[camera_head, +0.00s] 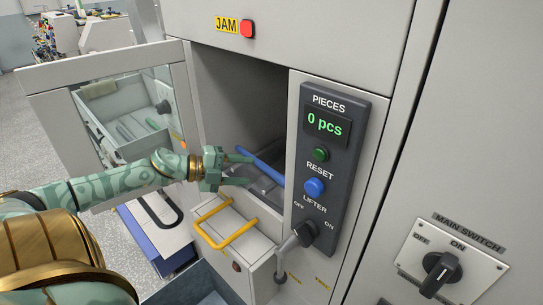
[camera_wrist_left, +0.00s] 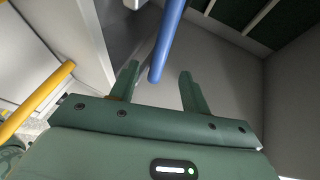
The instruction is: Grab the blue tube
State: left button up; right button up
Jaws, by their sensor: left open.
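The blue tube (camera_head: 261,165) lies slanted inside the open bay of the grey machine. Its near end is close to my left gripper (camera_head: 243,170), which reaches into the bay opening. In the left wrist view the blue tube (camera_wrist_left: 166,40) comes down from the top, and its end shows between the two spread green fingers of my left gripper (camera_wrist_left: 158,85). The gripper is open. I cannot tell whether a finger touches the tube. My right gripper is not in view.
A yellow handle (camera_head: 226,223) on a grey drawer front sits below the gripper. A control panel (camera_head: 328,160) with a lifter switch (camera_head: 305,233) is right of the bay. An open door with a window (camera_head: 125,112) stands to the left, behind my arm.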

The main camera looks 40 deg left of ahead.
aim_at(265, 172)
pick_arm(q)
jog(key=shift+w+r, duration=0.1)
jog(key=shift+w, duration=0.4)
jog(key=shift+b+x, duration=0.3)
jog(key=shift+x, duration=0.7)
jog(key=shift+f+b+x, duration=0.15)
jog(key=shift+x, duration=1.3)
jog(key=shift+f+b+x, duration=0.1)
jog(key=shift+b+x, duration=0.05)
jog(key=shift+x, duration=1.3)
jog(key=shift+s, duration=0.15)
grip_shut()
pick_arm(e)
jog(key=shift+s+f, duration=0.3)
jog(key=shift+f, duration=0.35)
